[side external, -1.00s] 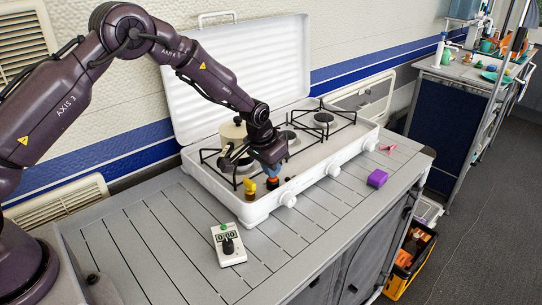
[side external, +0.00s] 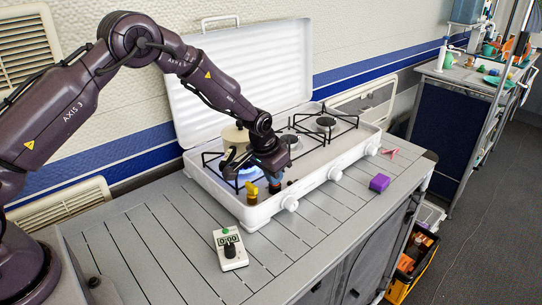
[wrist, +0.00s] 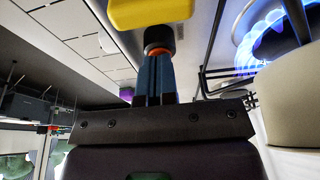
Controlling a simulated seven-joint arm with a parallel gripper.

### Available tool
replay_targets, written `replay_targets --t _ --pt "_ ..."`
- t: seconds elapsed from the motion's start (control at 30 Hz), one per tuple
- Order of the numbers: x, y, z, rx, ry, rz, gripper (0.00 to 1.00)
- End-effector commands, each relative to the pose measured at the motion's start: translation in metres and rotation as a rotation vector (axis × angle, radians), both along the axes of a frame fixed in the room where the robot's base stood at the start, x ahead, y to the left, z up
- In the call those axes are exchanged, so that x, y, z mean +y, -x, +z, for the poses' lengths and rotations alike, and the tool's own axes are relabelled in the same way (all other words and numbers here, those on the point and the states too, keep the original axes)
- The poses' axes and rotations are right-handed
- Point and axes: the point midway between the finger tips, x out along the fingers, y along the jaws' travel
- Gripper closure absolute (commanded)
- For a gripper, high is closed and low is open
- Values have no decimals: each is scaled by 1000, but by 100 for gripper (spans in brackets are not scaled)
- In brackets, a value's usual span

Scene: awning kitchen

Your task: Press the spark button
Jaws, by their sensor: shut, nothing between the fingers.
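The white stove (side external: 252,219) stands on the counter with its lid up. Blue flame burns at its left burner (side external: 243,175) and also shows in the wrist view (wrist: 275,33). My gripper (side external: 274,186) is shut and empty, pointing down at the stove's front edge. In the wrist view its blue fingers (wrist: 156,68) end at a dark cap with an orange ring (wrist: 158,39), which looks like the spark button; touching or just above, I cannot tell. A yellow-topped piece (side external: 252,188) sits just left of my gripper, and in the wrist view (wrist: 150,11) beyond the cap.
A cream pot (side external: 235,138) stands at the back left of the stove, close to my gripper. White knobs (side external: 290,202) line the stove front. A timer (side external: 230,249) and a purple block (side external: 379,183) lie on the counter. The counter's left part is clear.

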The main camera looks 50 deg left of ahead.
Motion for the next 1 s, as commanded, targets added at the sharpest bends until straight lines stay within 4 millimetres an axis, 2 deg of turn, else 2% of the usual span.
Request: replay_targets --t 0.07,0.2,0.5,0.7,1.0 --pt "0 2 10 4 0 0 100" --pt "0 0 43 -9 0 0 100" --pt "0 19 107 -11 0 0 100" --pt "0 25 128 -10 0 0 100" --pt "0 26 132 -8 0 0 100"
